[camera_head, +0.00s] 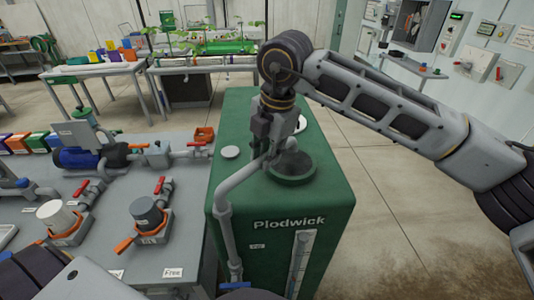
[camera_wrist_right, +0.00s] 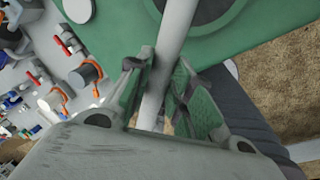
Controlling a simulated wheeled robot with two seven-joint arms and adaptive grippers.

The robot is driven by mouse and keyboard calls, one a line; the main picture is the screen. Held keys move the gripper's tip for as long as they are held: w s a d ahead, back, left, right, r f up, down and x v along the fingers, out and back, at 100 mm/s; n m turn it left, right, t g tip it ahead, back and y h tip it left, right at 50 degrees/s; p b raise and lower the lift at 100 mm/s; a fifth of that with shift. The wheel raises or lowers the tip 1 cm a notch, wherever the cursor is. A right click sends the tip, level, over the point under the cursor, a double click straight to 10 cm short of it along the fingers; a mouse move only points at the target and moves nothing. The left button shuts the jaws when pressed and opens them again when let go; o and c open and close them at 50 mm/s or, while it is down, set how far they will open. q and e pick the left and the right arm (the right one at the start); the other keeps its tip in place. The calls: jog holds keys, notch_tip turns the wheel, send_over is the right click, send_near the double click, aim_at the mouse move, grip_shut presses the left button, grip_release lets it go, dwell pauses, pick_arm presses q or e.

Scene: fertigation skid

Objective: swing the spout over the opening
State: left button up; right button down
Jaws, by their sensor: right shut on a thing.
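The spout (camera_head: 240,183) is a grey pipe that climbs the front left of the green tank and bends over its top. The opening (camera_head: 294,167) is a dark round mouth with a raised green rim on the tank top. My right gripper (camera_head: 272,146) is shut on the spout beside the opening and hides part of the pipe. In the right wrist view the spout (camera_wrist_right: 176,35) runs between the two fingers (camera_wrist_right: 163,65), with the dark opening (camera_wrist_right: 205,8) just right of it. I cannot tell whether the spout's end is over the opening. My left gripper is out of view.
The green tank (camera_head: 280,256) stands right of a grey bench (camera_head: 95,235) with red-handled valves, a blue pump (camera_head: 78,159) and two capped fittings. A round pale cap (camera_head: 230,152) sits on the tank's left. Floor right of the tank is clear.

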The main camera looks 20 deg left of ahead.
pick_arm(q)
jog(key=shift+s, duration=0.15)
pick_arm(e)
jog(key=shift+d, duration=0.1)
jog(key=c, duration=1.5)
grip_release()
jog(key=shift+o, duration=1.1)
jog(key=shift+d, duration=0.15)
jog(key=shift+s, duration=0.1)
jog(key=shift+r, duration=0.1)
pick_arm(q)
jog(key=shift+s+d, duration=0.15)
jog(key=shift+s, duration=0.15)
pick_arm(e)
notch_tip(320, 180, up, 12)
jog(key=d, duration=0.2)
jog(key=shift+s+f, duration=0.2)
jog(key=shift+s, duration=0.15)
jog(key=shift+d, duration=0.1)
